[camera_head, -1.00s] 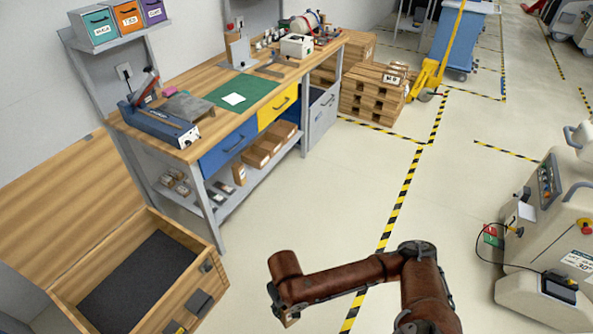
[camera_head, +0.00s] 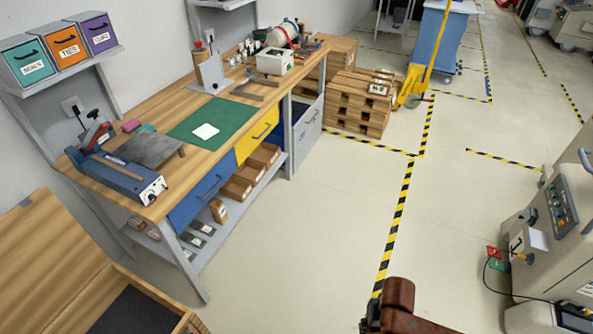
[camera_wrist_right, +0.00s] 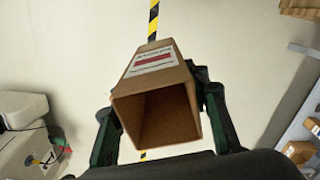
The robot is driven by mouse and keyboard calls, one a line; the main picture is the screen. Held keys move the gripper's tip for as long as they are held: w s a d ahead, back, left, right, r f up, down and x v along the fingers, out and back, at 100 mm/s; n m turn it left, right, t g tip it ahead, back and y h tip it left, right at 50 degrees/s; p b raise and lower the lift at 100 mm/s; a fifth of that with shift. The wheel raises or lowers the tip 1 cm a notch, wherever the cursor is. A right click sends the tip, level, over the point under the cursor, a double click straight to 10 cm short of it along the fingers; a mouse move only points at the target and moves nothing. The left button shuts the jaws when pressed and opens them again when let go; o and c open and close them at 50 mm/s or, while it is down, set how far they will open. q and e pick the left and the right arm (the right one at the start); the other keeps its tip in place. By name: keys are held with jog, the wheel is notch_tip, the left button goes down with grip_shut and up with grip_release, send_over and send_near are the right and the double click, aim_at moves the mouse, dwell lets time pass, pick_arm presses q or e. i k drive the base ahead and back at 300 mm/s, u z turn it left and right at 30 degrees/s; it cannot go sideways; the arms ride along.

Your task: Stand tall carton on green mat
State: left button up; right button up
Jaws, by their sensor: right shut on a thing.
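The green mat (camera_head: 226,114) lies on the wooden bench top, with a white card (camera_head: 206,131) on it. My right gripper (camera_wrist_right: 160,125) is shut on a brown carton (camera_wrist_right: 148,82), one finger at each side. The carton has a white label with a red band, and its open, hollow-looking end faces the wrist camera. Floor shows beyond it, away from the mat. In the head view the right arm is at the bottom edge; its gripper is only a dark bit there and the carton is hidden. My left gripper is not in view.
On the bench (camera_head: 110,176) a blue sealer (camera_head: 122,178) stands left of the mat, and a grey holder (camera_head: 210,72) and white box (camera_head: 275,61) stand behind. An open wooden crate (camera_head: 150,312) is at lower left. Pallets (camera_head: 358,103) stand beyond. The floor between is clear.

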aim_at(232, 110)
jog(key=z, duration=0.1)
jog(key=i, duration=1.55)
jog(key=u, duration=0.85)
jog(key=i, duration=1.05)
jog(key=u, duration=0.85)
